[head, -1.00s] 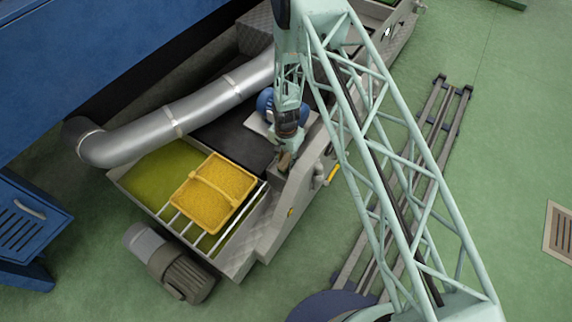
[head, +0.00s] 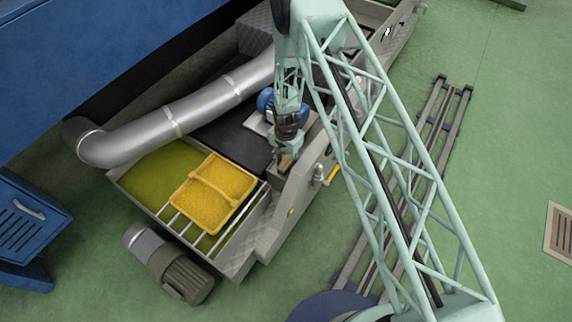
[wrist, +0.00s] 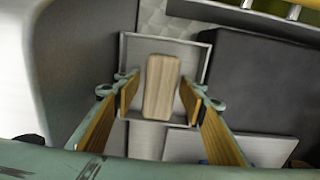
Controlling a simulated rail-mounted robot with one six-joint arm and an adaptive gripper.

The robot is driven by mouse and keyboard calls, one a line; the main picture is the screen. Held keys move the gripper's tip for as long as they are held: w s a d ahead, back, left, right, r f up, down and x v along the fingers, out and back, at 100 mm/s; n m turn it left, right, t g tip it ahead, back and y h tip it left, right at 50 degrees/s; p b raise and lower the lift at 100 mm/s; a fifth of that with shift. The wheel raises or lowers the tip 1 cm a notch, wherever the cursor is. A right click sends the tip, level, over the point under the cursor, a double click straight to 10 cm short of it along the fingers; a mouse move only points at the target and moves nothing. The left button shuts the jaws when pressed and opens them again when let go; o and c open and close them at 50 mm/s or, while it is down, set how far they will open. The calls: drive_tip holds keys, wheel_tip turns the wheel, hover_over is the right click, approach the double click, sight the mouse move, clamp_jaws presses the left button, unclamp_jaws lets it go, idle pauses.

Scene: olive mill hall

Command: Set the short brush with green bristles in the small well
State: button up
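The short brush shows in the wrist view as a plain wooden block (wrist: 162,88), lying flat with its back up. Its green bristles are hidden beneath it. It appears within the square grey rim of the small well (wrist: 204,60); how deep it sits I cannot tell. My gripper (wrist: 160,90) is around the block, one finger at each side. A narrow gap shows at the left finger, and the right finger is very close to the block, so the fingers look open. In the head view my gripper (head: 285,156) points down at the machine's inner edge, the wooden block small beneath it.
A yellow two-part basket (head: 211,193) stands on bars over an olive-green basin (head: 150,180). A thick metal pipe (head: 200,100) runs to the left of my arm. A dark flat panel (wrist: 255,80) lies right of the well. A yellow-handled lever (head: 331,175) is nearby.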

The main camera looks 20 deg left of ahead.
sight(286, 162)
drive_tip(key=shift+r, duration=0.15)
wheel_tip(286, 162, up, 12)
drive_tip(key=p, duration=0.2)
idle(0.8)
idle(0.6)
idle(0.3)
